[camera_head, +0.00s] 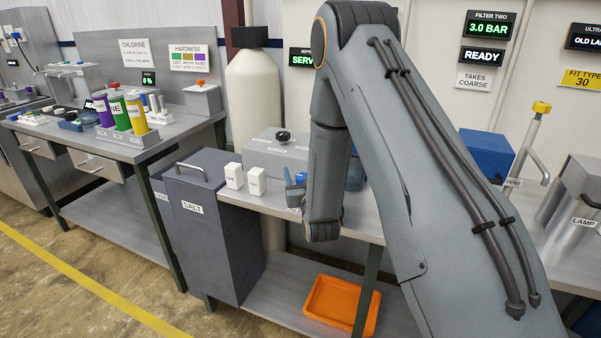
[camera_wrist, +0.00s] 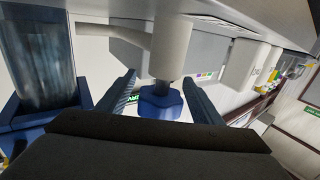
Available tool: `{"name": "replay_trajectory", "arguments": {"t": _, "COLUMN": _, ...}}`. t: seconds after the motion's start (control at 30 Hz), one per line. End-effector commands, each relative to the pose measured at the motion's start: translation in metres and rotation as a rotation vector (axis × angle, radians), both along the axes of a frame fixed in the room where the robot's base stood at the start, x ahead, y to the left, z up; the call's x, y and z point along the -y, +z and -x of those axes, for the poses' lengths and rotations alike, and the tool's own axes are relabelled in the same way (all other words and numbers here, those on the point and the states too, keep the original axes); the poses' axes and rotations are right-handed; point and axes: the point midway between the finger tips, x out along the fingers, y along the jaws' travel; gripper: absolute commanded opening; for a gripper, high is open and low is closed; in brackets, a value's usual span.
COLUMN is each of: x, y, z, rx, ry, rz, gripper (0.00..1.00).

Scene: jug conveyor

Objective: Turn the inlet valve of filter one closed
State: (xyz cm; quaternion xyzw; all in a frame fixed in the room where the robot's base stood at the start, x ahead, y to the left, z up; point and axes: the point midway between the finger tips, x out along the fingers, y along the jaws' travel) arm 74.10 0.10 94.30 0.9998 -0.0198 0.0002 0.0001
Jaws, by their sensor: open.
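In the wrist view, a blue lobed valve knob (camera_wrist: 161,103) sits on a grey stem below a pale pipe fitting (camera_wrist: 170,40). My gripper (camera_wrist: 160,80) is open, with one finger to the left of the knob and one to the right. The knob is between the fingers, with a gap visible at least on the left. A clear bluish filter housing (camera_wrist: 38,55) with blue end parts stands left of the knob. In the head view my arm covers most of filter one and its valve, so whether the valve is open or closed cannot be told.
In the head view, a dark salt bin (camera_head: 208,230), two small white bottles (camera_head: 245,180) and a grey box with a black knob (camera_head: 278,150) are left of my arm. An orange tray (camera_head: 342,303) is on the lower shelf. A blue box (camera_head: 486,153) stands right.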

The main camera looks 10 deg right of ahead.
Motion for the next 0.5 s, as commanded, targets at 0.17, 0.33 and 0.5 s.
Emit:
{"name": "replay_trajectory", "arguments": {"t": 0.17, "x": 0.0002, "y": -0.0003, "z": -0.0015, "rx": -0.001, "ry": 0.000, "rz": 0.000, "gripper": 0.60}}
{"name": "replay_trajectory", "arguments": {"t": 0.33, "x": 0.0002, "y": -0.0003, "z": -0.0014, "rx": -0.001, "ry": 0.000, "rz": 0.000, "gripper": 0.47}}
{"name": "replay_trajectory", "arguments": {"t": 0.5, "x": 0.0001, "y": -0.0003, "z": -0.0013, "rx": -0.001, "ry": 0.000, "rz": 0.000, "gripper": 0.19}}
